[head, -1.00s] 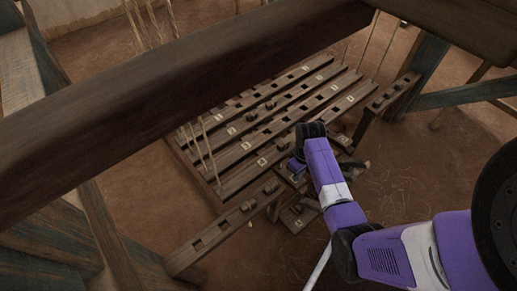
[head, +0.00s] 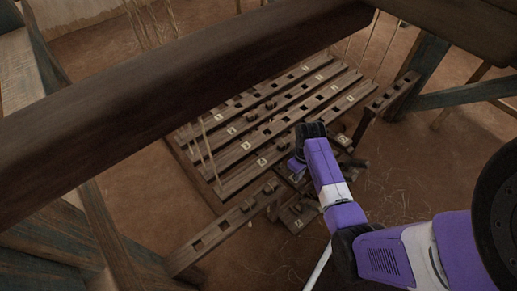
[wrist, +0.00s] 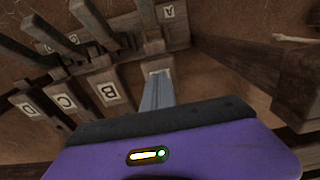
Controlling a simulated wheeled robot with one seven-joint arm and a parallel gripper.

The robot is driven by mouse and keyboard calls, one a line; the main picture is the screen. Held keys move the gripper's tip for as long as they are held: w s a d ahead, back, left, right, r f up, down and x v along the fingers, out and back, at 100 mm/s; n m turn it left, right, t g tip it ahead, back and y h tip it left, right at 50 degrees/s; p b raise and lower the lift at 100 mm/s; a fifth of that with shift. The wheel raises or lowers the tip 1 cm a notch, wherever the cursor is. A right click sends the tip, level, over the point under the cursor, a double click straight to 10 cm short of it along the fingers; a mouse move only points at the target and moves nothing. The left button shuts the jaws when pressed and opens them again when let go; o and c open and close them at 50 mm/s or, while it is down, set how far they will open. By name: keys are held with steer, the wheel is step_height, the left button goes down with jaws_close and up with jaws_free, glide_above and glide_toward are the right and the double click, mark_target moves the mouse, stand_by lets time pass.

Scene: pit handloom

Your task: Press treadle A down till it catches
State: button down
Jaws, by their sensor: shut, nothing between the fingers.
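In the wrist view a plaque marked A (wrist: 168,12) sits on a wooden piece at the top. My gripper (wrist: 157,78) is shut and empty. It points down over a wooden board in line with the treadles B (wrist: 107,91), C (wrist: 65,102) and D (wrist: 28,109). A pale label (wrist: 164,72) on that board is partly covered by the fingers, and its letter cannot be read. By its place in the row the board looks like treadle A. I cannot tell whether the fingertips touch it. In the head view my arm hides most of this spot.
A thick loom beam (head: 180,90) crosses the head view above the pit. Slotted, labelled bars (head: 285,125) lie behind my gripper. A slotted rail (head: 215,232) stands at front left and a post (head: 365,122) at right. Bare earth (head: 400,190) lies to the right.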

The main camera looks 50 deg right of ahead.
mark_target(296, 183)
steer(key=shift+f, duration=0.1)
step_height(296, 183, down, 12)
steer(key=b, duration=0.7)
stand_by(1.3)
step_height(296, 183, up, 5)
steer(key=p, duration=0.5)
steer(key=shift+r, duration=0.2)
steer(key=shift+f, duration=0.1)
stand_by(0.7)
